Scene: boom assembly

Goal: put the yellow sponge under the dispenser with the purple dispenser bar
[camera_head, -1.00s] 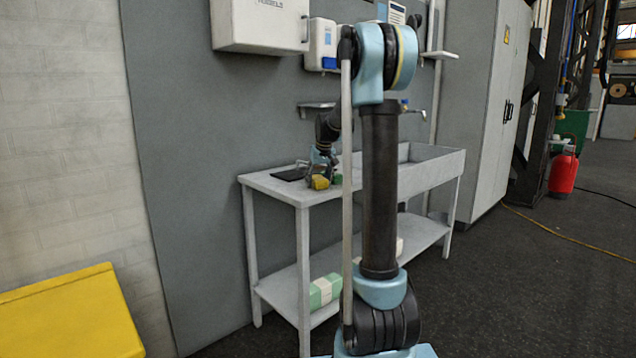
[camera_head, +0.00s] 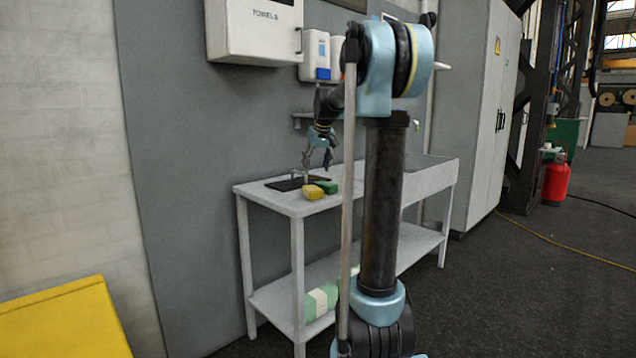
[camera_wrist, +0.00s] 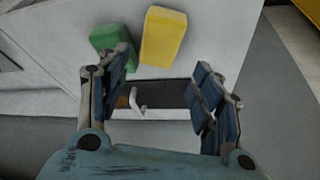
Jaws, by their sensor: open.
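The yellow sponge (camera_head: 313,193) lies on the counter near its front left corner, touching or very close to a green sponge (camera_head: 327,187). In the wrist view the yellow sponge (camera_wrist: 163,37) lies beyond the open fingers of my gripper (camera_wrist: 163,65), with the green sponge (camera_wrist: 108,38) to its left. In the head view my gripper (camera_head: 319,160) hangs empty above the counter, a little above the sponges. A white dispenser with a blue bar (camera_head: 315,55) is on the wall; a second dispenser (camera_head: 337,58) is partly hidden by my arm. No purple bar shows.
A small wall shelf (camera_head: 302,116) sits below the dispensers. A towel box (camera_head: 254,30) hangs left of them. Green-and-white packs (camera_head: 320,301) lie on the lower shelf.

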